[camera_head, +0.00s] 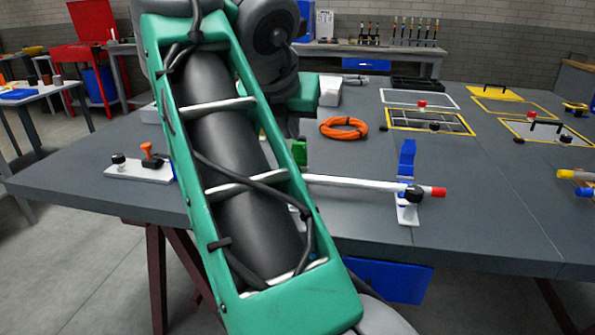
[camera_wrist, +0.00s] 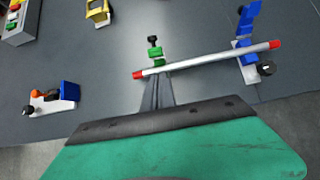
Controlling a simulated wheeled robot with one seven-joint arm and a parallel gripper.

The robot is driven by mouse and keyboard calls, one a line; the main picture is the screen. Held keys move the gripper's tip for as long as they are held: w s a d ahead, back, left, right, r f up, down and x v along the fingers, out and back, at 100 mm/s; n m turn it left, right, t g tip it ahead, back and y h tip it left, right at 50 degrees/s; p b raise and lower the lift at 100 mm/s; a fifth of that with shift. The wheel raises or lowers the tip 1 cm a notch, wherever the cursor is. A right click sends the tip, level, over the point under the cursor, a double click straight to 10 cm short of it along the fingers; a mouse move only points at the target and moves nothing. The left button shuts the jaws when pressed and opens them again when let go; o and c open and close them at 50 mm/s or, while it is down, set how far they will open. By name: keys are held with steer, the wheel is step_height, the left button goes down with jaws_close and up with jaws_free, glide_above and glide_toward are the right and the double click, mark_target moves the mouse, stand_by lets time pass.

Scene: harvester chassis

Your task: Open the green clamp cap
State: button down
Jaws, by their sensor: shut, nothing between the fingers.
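The green clamp cap (camera_wrist: 157,54) is small and sits at the left part of a silver rod with red ends (camera_wrist: 210,58), with a black knob (camera_wrist: 153,40) beyond it. In the head view part of the green cap (camera_head: 299,152) shows just right of my arm link. My gripper (camera_wrist: 157,78) is shut and empty, its fingertips close to the rod, on the near side of the green cap. I cannot tell whether they touch the rod. In the head view my arm link hides the gripper. A blue clamp cap (camera_wrist: 249,18) stands raised at the rod's right end.
A white base with an orange cap (camera_head: 147,150) and black knob stands left. An orange cable coil (camera_head: 343,128) lies behind the rod. Yellow-framed areas (camera_head: 430,121) lie to the right.

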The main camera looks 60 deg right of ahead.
mark_target(297, 147)
steer(key=b+x, duration=0.5)
steer(key=x, duration=0.3)
steer(key=shift+a+f+b, duration=0.1)
steer(key=shift+f+b, duration=0.15)
steer(key=shift+b, duration=0.15)
steer(key=shift+w+d+f, duration=0.2)
steer(key=shift+d+f, duration=0.05)
steer(key=shift+d, duration=0.15)
steer(key=shift+r, duration=0.15)
